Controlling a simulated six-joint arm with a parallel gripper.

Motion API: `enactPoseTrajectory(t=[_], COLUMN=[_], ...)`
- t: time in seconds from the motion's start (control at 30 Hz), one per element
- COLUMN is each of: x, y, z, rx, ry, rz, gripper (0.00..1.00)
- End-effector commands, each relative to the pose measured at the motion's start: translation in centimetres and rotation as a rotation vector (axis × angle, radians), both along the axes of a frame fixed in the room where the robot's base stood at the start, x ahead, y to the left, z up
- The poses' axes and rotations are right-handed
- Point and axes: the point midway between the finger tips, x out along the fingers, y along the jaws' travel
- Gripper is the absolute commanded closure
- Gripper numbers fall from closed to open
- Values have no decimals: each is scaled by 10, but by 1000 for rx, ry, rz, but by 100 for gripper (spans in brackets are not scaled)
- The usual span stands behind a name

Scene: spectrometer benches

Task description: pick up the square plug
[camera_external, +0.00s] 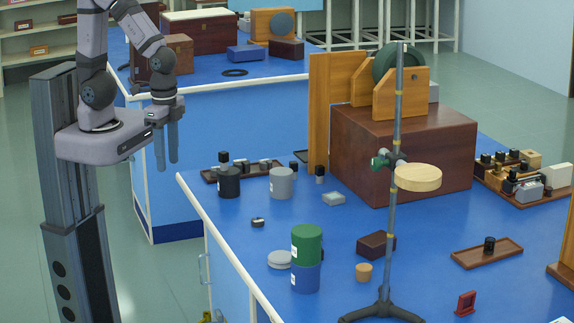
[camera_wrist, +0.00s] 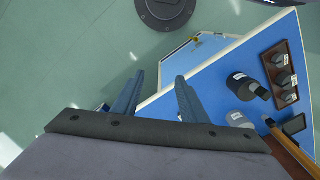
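My gripper (camera_external: 167,166) hangs pointing down at the left, off the near left edge of the blue bench. In the wrist view my gripper (camera_wrist: 159,76) shows two fingers spread apart with nothing between them, above the floor and bench edge. A dark wooden tray (camera_external: 207,177) with several small plug-like pieces stands on the bench to the right of my gripper. In the wrist view the tray (camera_wrist: 267,62) holds dark blocks with light tops, one of them a square-looking block (camera_wrist: 284,78). I cannot tell which piece is the square plug.
A black jar (camera_external: 229,184) and a grey jar (camera_external: 281,184) stand in front of the tray. A green canister (camera_external: 307,244), a stand (camera_external: 390,240) and a large wooden box (camera_external: 375,145) are further right. Bench space between the jars and canister is mostly clear.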

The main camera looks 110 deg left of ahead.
Motion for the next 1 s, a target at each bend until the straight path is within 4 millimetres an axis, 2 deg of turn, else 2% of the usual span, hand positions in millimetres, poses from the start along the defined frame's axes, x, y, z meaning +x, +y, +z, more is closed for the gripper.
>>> enactPoseTrajectory(t=[0.37,0.47,0.73,0.87,1.0], x=[1,2,2,26,55], y=[0,0,0,25,58], z=[4,12,52,40,32], rx=[0,0,0,34,78], ry=[-1,-4,-6,-75,-173], rz=[0,0,0,70,149], gripper=[59,59,59,59,59])
